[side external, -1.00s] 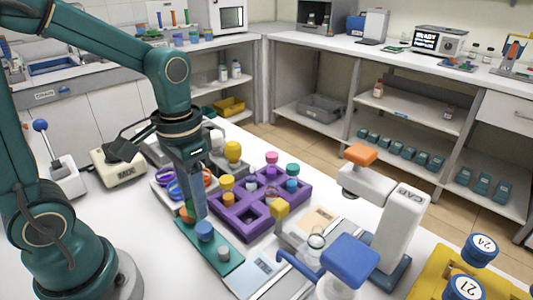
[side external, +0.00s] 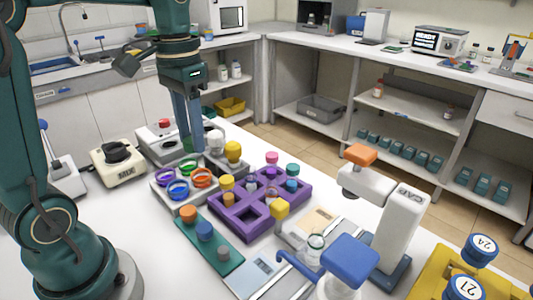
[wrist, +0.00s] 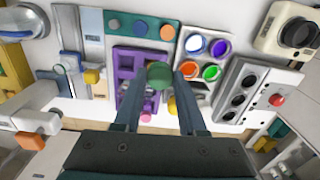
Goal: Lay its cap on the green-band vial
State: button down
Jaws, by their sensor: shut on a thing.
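My gripper (wrist: 160,88) is shut on a dark green round cap (wrist: 159,74) in the wrist view. In the side view my gripper (side external: 192,150) hangs upright at the back of the banded-vial tray, and the cap cannot be made out there. The green-band vial shows as an open green ring (side external: 189,164) near my fingertips, partly hidden by them; it also shows in the wrist view (wrist: 211,72), right of the held cap. Purple, blue (side external: 178,190) and orange (side external: 201,177) rings stand in the same grey tray.
A green strip (side external: 229,252) holds orange, blue and grey caps. A purple rack (side external: 257,224) holds capped vials to the right. A yellow-topped item (side external: 233,151) stands close to the gripper. A mixer (side external: 118,155) is at the left.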

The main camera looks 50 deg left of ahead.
jog(key=w+d+r+m, duration=0.1)
jog(key=w+d+r, duration=0.1)
jog(key=w+d, duration=0.25)
jog(key=m, duration=0.6)
send_over(318, 230)
jog(key=shift+f, duration=4.65)
jog(key=shift+f, duration=0.65)
jog(key=shift+c, duration=0.4)
grip_release()
